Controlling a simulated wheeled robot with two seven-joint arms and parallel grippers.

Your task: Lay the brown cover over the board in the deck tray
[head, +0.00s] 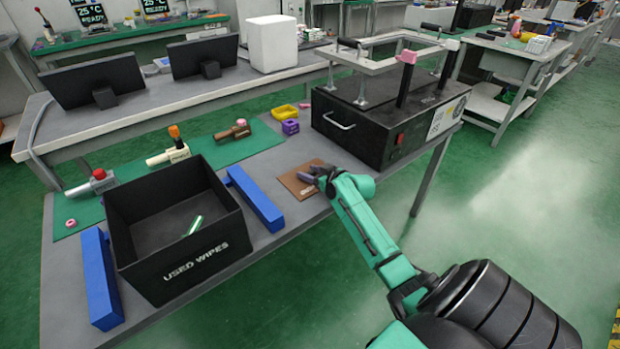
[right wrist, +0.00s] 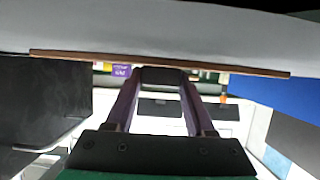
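The brown cover (head: 297,181) lies flat on the grey table, in front of the black machine. In the right wrist view the brown cover (right wrist: 75,55) shows edge-on as a thin strip. My right gripper (head: 316,172) is at the cover's right side, low over the table. In the right wrist view its purple fingers (right wrist: 160,82) stand apart, with a dark block at their tips; I cannot tell whether they press on it. A pale metal frame (head: 348,60), perhaps the deck tray, stands raised on posts over the black machine (head: 362,138). No board can be made out. My left gripper is out of view.
A black bin marked USED WIPES (head: 158,205) stands between two blue bars (head: 254,198) (head: 98,275). A green mat (head: 235,152) behind holds lever fixtures. A purple block (head: 290,127) and a yellow tray (head: 284,112) sit left of the machine. Upright black levers rise at its right.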

